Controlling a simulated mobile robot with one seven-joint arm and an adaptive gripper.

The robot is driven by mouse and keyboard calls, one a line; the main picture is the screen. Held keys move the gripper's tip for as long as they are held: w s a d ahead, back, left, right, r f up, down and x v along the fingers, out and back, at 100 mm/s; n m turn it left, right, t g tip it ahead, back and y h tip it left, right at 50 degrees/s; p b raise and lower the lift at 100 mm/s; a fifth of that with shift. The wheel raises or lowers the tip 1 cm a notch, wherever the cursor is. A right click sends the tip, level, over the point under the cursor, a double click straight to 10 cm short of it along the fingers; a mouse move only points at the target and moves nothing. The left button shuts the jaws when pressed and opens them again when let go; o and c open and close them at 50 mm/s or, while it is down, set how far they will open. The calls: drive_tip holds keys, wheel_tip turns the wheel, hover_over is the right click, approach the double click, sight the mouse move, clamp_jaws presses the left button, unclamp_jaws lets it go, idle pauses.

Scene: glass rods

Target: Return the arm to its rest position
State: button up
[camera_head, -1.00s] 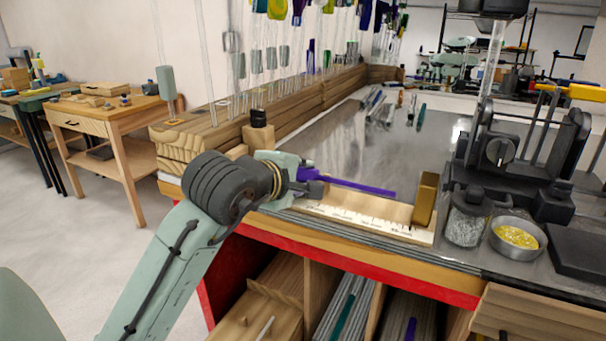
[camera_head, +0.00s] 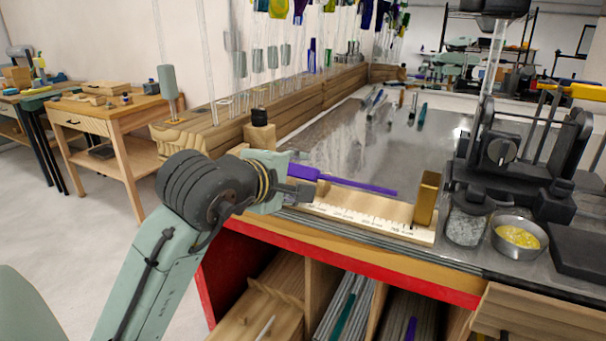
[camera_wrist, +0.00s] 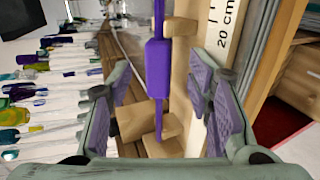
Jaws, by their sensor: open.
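My gripper (camera_head: 304,181) is at the front left of the bench, by the left end of the marked wooden ruler board (camera_head: 365,214). In the wrist view my gripper (camera_wrist: 165,100) has its two padded fingers spread wide apart. A purple rod (camera_head: 360,186) lies above the ruler board and points right toward a brass-coloured upright block (camera_head: 426,198). In the wrist view the purple rod's thicker part (camera_wrist: 159,68) sits between the fingers with gaps on both sides. Wooden blocks (camera_wrist: 150,125) show below the rod there. My arm reaches up from the lower left.
A wooden rack (camera_head: 215,133) of upright glass rods stands along the back left. A black-capped bottle (camera_head: 259,133) stands near my gripper. A glass jar (camera_head: 466,224), a bowl of yellow bits (camera_head: 517,237) and a dark machine (camera_head: 510,150) are at right. The metal bench top (camera_head: 345,140) has free room.

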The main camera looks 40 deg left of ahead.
drive_tip(key=v, duration=0.8)
drive_tip(key=shift+s+d+r, duration=0.1)
drive_tip(key=shift+r, duration=0.05)
